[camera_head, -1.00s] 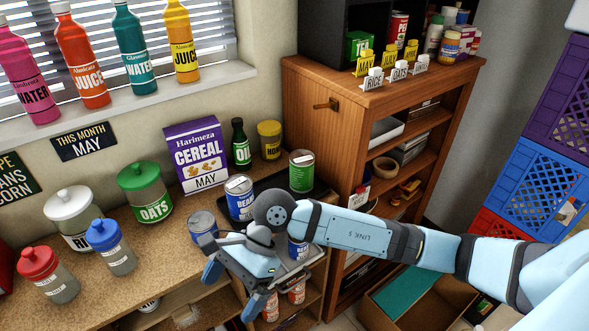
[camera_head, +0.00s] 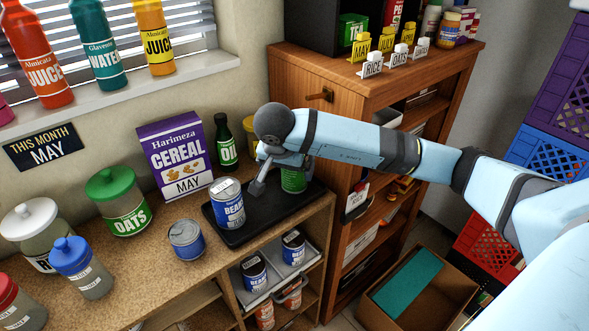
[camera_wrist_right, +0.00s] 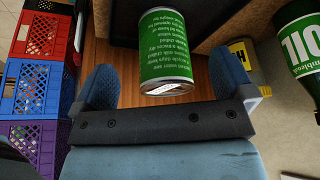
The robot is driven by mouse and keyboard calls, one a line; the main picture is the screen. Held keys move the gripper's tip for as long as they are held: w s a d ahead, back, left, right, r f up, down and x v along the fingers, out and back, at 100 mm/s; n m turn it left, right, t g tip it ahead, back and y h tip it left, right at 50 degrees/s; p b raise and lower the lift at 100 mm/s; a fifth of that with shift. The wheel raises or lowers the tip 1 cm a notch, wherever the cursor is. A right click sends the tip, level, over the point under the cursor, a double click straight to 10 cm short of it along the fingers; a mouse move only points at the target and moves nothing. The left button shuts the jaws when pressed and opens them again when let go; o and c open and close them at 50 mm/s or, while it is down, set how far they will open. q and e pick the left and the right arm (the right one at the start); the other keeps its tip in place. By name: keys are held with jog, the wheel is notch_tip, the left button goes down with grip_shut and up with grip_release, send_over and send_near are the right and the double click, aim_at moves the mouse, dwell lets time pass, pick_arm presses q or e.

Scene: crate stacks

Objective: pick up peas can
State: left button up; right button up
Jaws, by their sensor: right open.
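A green can (camera_head: 293,180) stands at the back right of the black tray (camera_head: 262,213), half hidden behind my right gripper (camera_head: 276,178). In the right wrist view the same green can (camera_wrist_right: 158,45) shows only small print on its label, so its name cannot be read. There the open right gripper (camera_wrist_right: 162,76) has one finger on each side of the can, with gaps on both sides. The jaws hold nothing. My left gripper is not in view.
A blue BEANS can (camera_head: 228,204) stands on the tray's left part. Another blue can (camera_head: 186,240) sits on the counter. The OIL bottle (camera_head: 225,143) and CEREAL box (camera_head: 175,155) stand behind. The wooden shelf (camera_head: 330,130) rises close on the right.

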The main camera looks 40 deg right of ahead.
jog(key=w+d, duration=0.2)
jog(key=d, duration=0.1)
jog(key=shift+w+d, duration=0.1)
jog(key=shift+w, duration=0.1)
jog(key=shift+x, duration=1.2)
jog(key=shift+w+d+f, duration=0.15)
jog(key=shift+f, duration=0.2)
jog(key=c, duration=1.4)
jog(key=shift+o, duration=0.2)
jog(key=shift+r+p, duration=0.2)
jog(key=shift+p, duration=0.1)
